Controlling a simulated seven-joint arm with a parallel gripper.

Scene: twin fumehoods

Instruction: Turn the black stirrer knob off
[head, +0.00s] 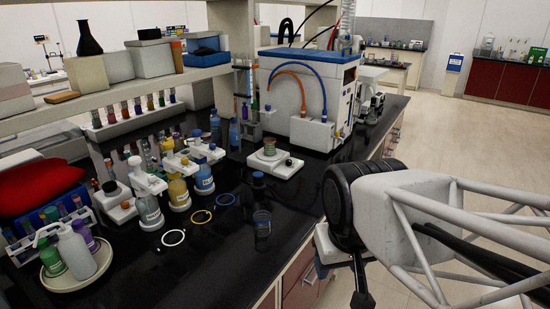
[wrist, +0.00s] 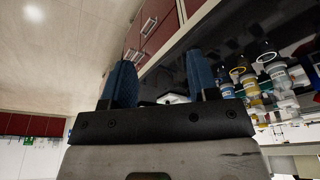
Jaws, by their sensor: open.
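A white stirrer (head: 276,166) stands on the black bench, left of my arm in the head view. A small black knob (head: 289,161) is on its right front, and a greenish round item sits on its plate. My gripper (wrist: 162,72) shows two blue fingers spread wide apart with nothing between them. In the head view only part of my gripper shows, below the arm's wrist, in front of the bench edge and well apart from the stirrer. A pale object shows low between the fingers in the wrist view; I cannot tell whether it is the stirrer.
Several bottles and a second white device (head: 117,208) crowd the left. A large white machine (head: 292,95) stands behind. Open floor lies right of the bench.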

